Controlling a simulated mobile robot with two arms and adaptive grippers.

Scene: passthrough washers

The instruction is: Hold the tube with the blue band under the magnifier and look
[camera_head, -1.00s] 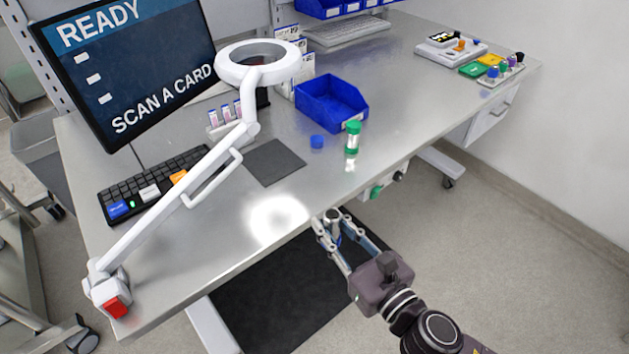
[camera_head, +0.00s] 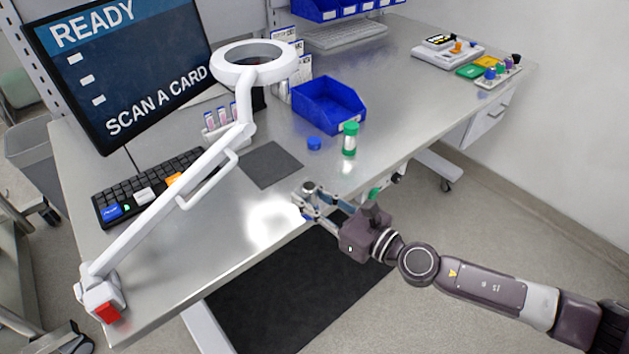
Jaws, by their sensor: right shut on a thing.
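My right gripper (camera_head: 308,199) is shut on a small tube (camera_head: 308,187) with a grey top, near the table's front edge. A bit of blue shows low between the fingers, which cover most of the tube, so its band is not clear. The magnifier (camera_head: 222,67) is a white ring lens on a jointed white arm, farther back and to the left, above the table. The held tube is apart from it, in front and to the right. My left gripper is not in view.
A green-capped tube (camera_head: 349,139) stands on the table (camera_head: 400,95) beside a blue cap (camera_head: 314,143). Behind them is a blue bin (camera_head: 330,108). A dark mat (camera_head: 270,165), a keyboard (camera_head: 150,185) and a monitor (camera_head: 125,70) are at left. The magnifier's arm crosses the left side.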

